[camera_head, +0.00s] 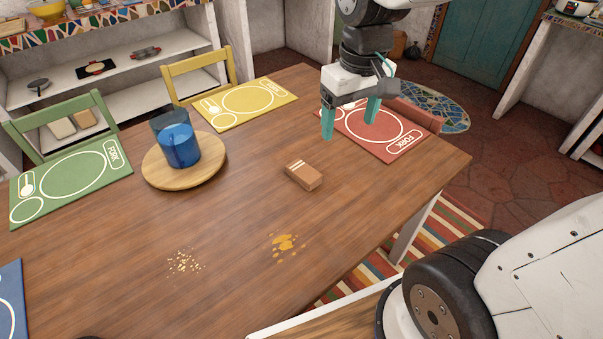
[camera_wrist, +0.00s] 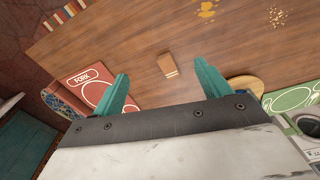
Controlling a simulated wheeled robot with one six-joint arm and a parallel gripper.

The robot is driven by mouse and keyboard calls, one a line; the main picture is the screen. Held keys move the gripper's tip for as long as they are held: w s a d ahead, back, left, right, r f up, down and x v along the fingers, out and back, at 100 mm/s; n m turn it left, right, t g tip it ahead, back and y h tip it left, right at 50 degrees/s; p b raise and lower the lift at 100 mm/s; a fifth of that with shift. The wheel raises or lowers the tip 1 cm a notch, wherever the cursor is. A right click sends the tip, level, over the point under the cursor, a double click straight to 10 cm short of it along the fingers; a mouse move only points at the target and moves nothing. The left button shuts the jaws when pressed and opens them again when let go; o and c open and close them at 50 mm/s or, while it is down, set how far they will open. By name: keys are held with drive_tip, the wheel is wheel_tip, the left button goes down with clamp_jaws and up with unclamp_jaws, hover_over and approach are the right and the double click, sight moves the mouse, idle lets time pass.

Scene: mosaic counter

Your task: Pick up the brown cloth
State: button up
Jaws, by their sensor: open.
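The brown cloth (camera_head: 304,176) lies on the wooden table as a small folded block with pale stripes near one end. It also shows in the wrist view (camera_wrist: 168,66), beyond and between my fingertips. My gripper (camera_head: 349,122) is open and empty, with its two teal fingers pointing down above the table. In the head view it is up and to the right of the cloth, in front of the red placemat, and apart from the cloth. Both fingers also show in the wrist view (camera_wrist: 160,78).
A round wooden board (camera_head: 206,179) holds blue cups (camera_head: 181,147) left of the cloth. Yellow spots (camera_head: 284,243) and crumbs (camera_head: 184,262) lie on the table nearer the front. Red (camera_head: 385,146), yellow (camera_head: 246,104) and green (camera_head: 72,185) placemats line the edges. The table around the cloth is clear.

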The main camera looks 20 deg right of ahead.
drive_tip(key=w+a+f+n, duration=0.1)
drive_tip(key=w+f+n, duration=0.1)
drive_tip(key=w+f, duration=0.8)
approach(303, 170)
drive_tip(key=shift+w+f+n+g, duration=0.2)
drive_tip(key=shift+w+n+g, duration=0.15)
drive_tip(key=shift+w, duration=0.25)
drive_tip(key=shift+w+a+f, duration=0.1)
drive_tip(key=shift+f, duration=0.25)
drive_tip(key=f, duration=0.7)
drive_tip(key=shift+s+f, duration=0.3)
drive_tip(key=shift+f, duration=0.1)
drive_tip(key=c, duration=1.1)
